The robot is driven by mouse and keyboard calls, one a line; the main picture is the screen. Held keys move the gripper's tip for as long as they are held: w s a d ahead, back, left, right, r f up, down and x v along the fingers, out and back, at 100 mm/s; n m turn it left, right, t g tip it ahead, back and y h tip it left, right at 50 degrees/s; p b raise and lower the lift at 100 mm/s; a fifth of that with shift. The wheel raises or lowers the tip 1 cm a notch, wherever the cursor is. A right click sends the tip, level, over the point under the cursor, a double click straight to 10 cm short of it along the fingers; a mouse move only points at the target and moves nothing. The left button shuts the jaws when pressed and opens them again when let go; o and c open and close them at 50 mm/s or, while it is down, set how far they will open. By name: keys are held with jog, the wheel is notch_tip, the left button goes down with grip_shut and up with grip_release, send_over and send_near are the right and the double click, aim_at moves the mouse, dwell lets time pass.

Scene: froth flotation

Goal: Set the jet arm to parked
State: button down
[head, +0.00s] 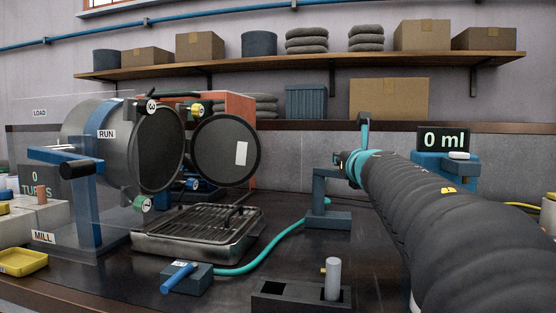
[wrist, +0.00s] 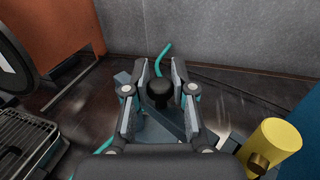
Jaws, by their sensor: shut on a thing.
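The jet arm's blue stand (head: 331,190) rises from the bench in the middle of the head view, with a teal hose running to its foot. In the wrist view a blue bar (wrist: 180,122) lies below a round black knob (wrist: 160,90). My gripper (wrist: 160,84) has one finger on each side of this knob and is shut on it. In the head view my gripper (head: 345,164) is at the top of the stand, partly hidden by my own dark arm. The parked position's marking cannot be made out.
The teal hose (head: 262,254) curves across the bench to a blue-handled valve (head: 184,276). A metal tray (head: 198,240) stands before the open mill drum (head: 122,140). A yellow cylinder (wrist: 272,146) stands close right of my gripper. A "0 ml" display (head: 443,139) is behind my arm.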

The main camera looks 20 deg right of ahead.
jog(key=shift+r, duration=0.1)
dwell(0.3)
jog(key=c, duration=1)
grip_release()
jog(key=shift+s, duration=0.1)
jog(key=v, duration=0.7)
jog(key=shift+s, duration=0.2)
jog(key=shift+a, duration=0.1)
